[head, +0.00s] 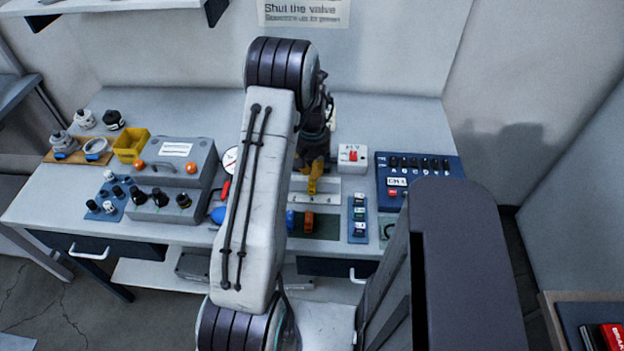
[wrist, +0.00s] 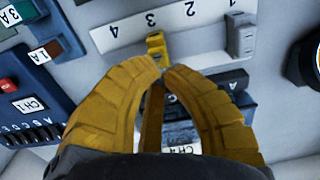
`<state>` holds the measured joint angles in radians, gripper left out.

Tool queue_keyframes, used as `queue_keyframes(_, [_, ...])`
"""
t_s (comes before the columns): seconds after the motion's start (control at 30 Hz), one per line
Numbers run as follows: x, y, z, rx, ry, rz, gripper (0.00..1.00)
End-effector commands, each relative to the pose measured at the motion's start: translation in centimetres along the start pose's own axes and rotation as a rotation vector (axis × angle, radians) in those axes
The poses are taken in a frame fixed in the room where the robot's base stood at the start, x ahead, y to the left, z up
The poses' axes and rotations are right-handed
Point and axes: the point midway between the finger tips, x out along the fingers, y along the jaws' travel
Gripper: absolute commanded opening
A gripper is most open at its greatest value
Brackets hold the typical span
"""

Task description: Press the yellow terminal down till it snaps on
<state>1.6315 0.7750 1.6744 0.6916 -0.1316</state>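The yellow terminal (wrist: 155,44) shows in the wrist view just beyond my fingertips, at the edge of the white numbered strip (wrist: 125,32). My gripper (wrist: 161,69) has its yellow fingers drawn together at the tips, close behind the terminal. The tips look shut, with nothing clearly held between them. Whether they touch the terminal, and how it sits on its mount, I cannot tell. In the head view my gripper (head: 313,175) points down over the strip (head: 326,197), partly hidden by my arm; the terminal blends with the yellow fingers there.
A switch panel (head: 418,178) and a white box with a red switch (head: 352,157) stand on the bench. Coloured blocks (head: 308,222) lie in front of the strip. A grey control box (head: 176,175) is at left.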

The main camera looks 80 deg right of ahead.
Motion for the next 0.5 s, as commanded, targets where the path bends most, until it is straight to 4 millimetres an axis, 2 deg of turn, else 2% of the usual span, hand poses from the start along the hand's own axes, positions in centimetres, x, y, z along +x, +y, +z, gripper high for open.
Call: queue_keyframes(0.5, [-3.9, 0.0, 0.0, 0.000, 0.000, 0.000, 0.00])
